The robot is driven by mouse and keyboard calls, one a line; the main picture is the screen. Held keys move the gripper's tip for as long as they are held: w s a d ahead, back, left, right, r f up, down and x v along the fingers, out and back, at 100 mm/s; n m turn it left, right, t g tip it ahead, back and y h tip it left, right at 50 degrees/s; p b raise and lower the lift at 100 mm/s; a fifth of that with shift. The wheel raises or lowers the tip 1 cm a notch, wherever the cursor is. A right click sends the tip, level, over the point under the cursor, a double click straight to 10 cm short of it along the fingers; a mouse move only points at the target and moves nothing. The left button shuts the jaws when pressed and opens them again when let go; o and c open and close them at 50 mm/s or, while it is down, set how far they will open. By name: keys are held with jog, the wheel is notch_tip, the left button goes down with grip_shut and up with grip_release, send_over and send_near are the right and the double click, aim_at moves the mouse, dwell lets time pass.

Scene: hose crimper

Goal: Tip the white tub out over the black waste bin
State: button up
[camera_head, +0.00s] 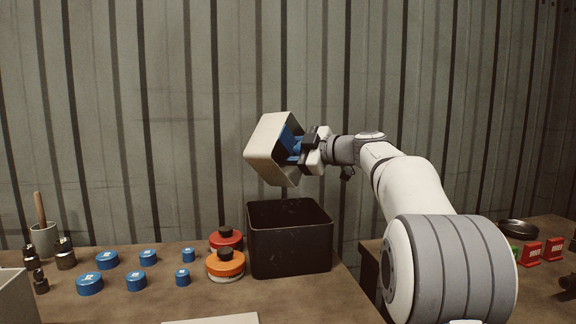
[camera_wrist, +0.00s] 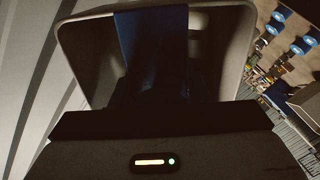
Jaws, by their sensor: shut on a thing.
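The white tub (camera_head: 264,151) is held in the air above the black waste bin (camera_head: 290,243), tilted well over onto its side. Its open side faces right, towards my gripper (camera_head: 297,148). My gripper is shut on the tub; blue parts show at the tub's mouth. In the wrist view the tub's rim and wall (camera_wrist: 238,50) fill the upper middle, with a blue strip across the opening. The inside is dark, and I cannot tell what is in it. The bin stands upright with its open top below the tub; its floor is hidden.
Orange (camera_head: 225,264) and red (camera_head: 226,239) round pieces stand close left of the bin. Several blue caps (camera_head: 107,260) lie farther left, near a cup (camera_head: 44,240) and dark fittings (camera_head: 65,256). Red blocks (camera_head: 553,249) and a black dish (camera_head: 518,229) are at right, past a gap.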

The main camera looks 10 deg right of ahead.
jog(key=shift+f+t+y+b, duration=0.35)
jog(key=shift+t+y+b, duration=0.35)
jog(key=shift+b, duration=2.75)
jog(key=shift+b, duration=0.85)
jog(key=shift+r+t+y+b, duration=0.25)
jog(key=shift+t+y+b, duration=0.15)
jog(key=shift+b, duration=0.25)
jog(key=shift+r, duration=0.1)
